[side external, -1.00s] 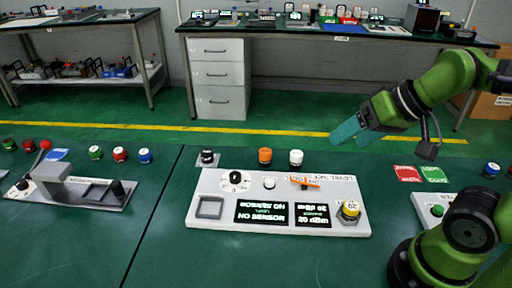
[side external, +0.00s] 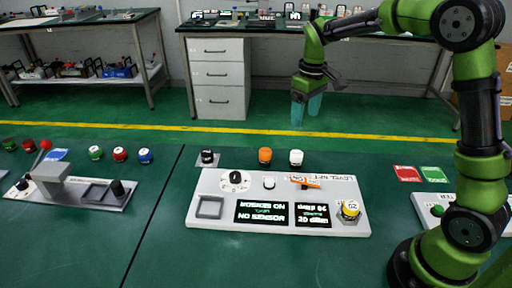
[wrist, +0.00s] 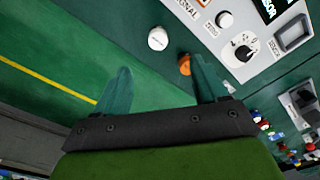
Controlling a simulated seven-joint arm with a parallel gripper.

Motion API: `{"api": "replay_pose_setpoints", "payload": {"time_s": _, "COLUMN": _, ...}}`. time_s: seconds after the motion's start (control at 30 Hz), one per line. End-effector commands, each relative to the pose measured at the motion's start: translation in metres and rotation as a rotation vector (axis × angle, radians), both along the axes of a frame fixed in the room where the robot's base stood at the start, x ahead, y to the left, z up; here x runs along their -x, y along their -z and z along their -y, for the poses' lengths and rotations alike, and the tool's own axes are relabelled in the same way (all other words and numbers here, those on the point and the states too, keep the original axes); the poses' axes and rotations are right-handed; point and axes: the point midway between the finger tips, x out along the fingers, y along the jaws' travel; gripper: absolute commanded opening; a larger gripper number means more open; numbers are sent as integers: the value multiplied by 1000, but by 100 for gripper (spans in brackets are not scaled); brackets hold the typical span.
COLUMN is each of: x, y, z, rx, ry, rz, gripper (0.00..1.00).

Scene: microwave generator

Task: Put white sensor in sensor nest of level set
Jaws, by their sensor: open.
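The white sensor (side external: 296,158) is a short white cylinder with a dark base, standing upright on the green table behind the level set (side external: 225,223). It also shows in the wrist view (wrist: 157,39). The level set is a pale panel with a dial, two lit displays and a yellow knob. Its square framed recess (side external: 209,207), which looks like the sensor nest, is empty at the front left; it shows in the wrist view too (wrist: 293,33). My gripper (side external: 306,108) points down, open and empty, above and beyond the white sensor. Its fingers (wrist: 160,85) are spread in the wrist view.
An orange cylinder (side external: 265,156) stands close left of the white sensor. A black one (side external: 207,157) stands farther left.

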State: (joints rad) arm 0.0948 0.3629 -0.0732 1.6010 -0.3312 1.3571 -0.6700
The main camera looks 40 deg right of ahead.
Motion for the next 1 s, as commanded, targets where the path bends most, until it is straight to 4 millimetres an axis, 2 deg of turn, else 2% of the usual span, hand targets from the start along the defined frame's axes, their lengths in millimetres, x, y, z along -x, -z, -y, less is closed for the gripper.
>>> {"api": "replay_pose_setpoints", "payload": {"time_s": 0.07, "x": -13, "y": 0, "z": 8, "rx": 16, "ry": -79, "rz": -21, "gripper": 72}}
{"api": "replay_pose_setpoints", "payload": {"time_s": 0.1, "x": -16, "y": -7, "z": 9, "rx": 23, "ry": -119, "rz": -19, "gripper": 72}}
{"api": "replay_pose_setpoints", "payload": {"time_s": 0.17, "x": -16, "y": -14, "z": 9, "rx": 26, "ry": -162, "rz": -19, "gripper": 72}}
{"api": "replay_pose_setpoints", "payload": {"time_s": 0.27, "x": -13, "y": -10, "z": 8, "rx": 21, "ry": -201, "rz": -34, "gripper": 72}}
{"api": "replay_pose_setpoints", "payload": {"time_s": 0.37, "x": -12, "y": 3, "z": 8, "rx": 20, "ry": -212, "rz": -37, "gripper": 72}}
{"api": "replay_pose_setpoints", "payload": {"time_s": 0.7, "x": -12, "y": 76, "z": 7, "rx": 19, "ry": -211, "rz": -36, "gripper": 72}}
{"api": "replay_pose_setpoints", "payload": {"time_s": 0.8, "x": -13, "y": 92, "z": 7, "rx": 19, "ry": -209, "rz": -36, "gripper": 72}}
{"api": "replay_pose_setpoints", "payload": {"time_s": 1.0, "x": -13, "y": 106, "z": 7, "rx": 19, "ry": -209, "rz": -33, "gripper": 72}}
